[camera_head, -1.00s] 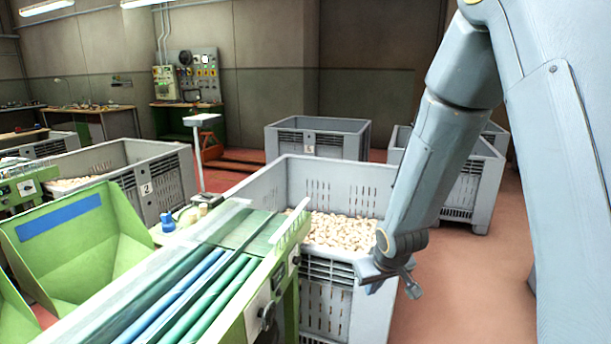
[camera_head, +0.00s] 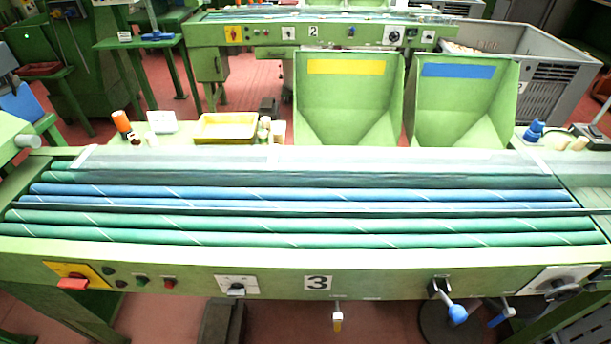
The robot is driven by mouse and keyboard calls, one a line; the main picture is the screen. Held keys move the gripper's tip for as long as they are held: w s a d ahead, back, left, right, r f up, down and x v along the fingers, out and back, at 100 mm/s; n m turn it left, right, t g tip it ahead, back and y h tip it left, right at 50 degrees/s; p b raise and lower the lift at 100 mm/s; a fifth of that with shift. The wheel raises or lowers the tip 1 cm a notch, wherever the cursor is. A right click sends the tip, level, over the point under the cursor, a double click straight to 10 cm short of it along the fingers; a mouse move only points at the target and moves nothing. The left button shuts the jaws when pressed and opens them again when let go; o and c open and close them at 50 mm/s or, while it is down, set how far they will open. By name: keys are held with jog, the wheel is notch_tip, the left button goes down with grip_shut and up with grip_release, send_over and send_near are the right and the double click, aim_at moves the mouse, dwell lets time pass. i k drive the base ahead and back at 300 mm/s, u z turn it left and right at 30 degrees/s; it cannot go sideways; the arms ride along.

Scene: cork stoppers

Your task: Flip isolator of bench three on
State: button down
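Bench three (camera_head: 400,278) fills the foreground, with a number 3 plate (camera_head: 318,282) on its green front panel. The isolator (camera_head: 73,284) is at the left end of that panel: a red handle on a yellow plate. The handle looks to lie roughly level, but I cannot read any on or off mark. Small dark, green and red buttons sit just right of it. My gripper is not in view.
Blue and green rollers run along the bench top. Green hoppers (camera_head: 347,100), a yellow tray (camera_head: 226,127) and an orange-capped bottle (camera_head: 122,122) stand behind. Bench two (camera_head: 270,33) is further back. A blue-knobbed lever (camera_head: 457,313) sticks out from the front panel.

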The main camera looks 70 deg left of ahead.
aim_at(76, 281)
jog(key=u, duration=4.7)
jog(key=k, duration=0.65)
jog(key=u, duration=0.5)
jog(key=i, duration=0.85)
jog(key=z, duration=0.45)
jog(key=i, duration=1.05)
jog(key=z, duration=0.15)
